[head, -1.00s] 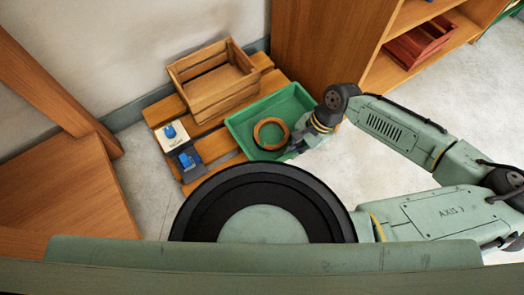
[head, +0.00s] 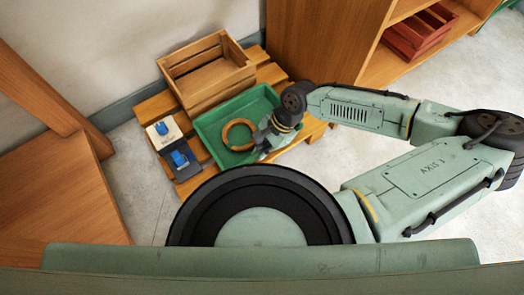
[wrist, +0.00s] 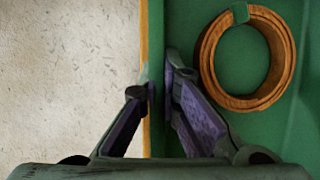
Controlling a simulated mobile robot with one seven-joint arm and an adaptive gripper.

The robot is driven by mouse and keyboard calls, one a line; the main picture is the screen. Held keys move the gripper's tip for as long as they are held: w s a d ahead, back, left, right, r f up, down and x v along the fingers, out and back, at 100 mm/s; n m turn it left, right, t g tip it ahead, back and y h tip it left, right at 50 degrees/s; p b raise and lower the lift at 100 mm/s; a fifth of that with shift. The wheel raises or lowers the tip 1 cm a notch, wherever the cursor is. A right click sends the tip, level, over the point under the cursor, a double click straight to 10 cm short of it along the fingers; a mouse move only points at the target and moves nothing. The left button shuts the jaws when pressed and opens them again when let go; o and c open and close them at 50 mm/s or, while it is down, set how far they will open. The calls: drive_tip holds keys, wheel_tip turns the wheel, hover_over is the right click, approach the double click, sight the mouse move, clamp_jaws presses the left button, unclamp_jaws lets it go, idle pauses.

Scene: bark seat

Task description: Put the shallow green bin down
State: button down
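The shallow green bin (head: 212,124) sits low over the slatted wooden seat (head: 188,183), in front of the crate. It looks level, but I cannot tell whether its underside touches the slats. A brown ring (head: 228,131) lies inside it; the ring also shows in the wrist view (wrist: 207,65) with a small green patch on it. My gripper (head: 265,146) is at the bin's near right side. In the wrist view its fingers (wrist: 160,78) are closed on the bin's wall, one outside and one inside. The bin (wrist: 182,25) fills the right of that view.
A wooden slatted crate (head: 207,90) stands behind the bin. A shelf with a red crate (head: 418,30) is at right, a wooden chair (head: 70,190) at left.

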drive_tip(key=c, duration=1.8)
unclamp_jaws()
drive_tip(key=shift+f, duration=0.1)
drive_tip(key=p+v, duration=0.4)
drive_tip(key=v, duration=0.8)
drive_tip(key=shift+p, duration=0.35)
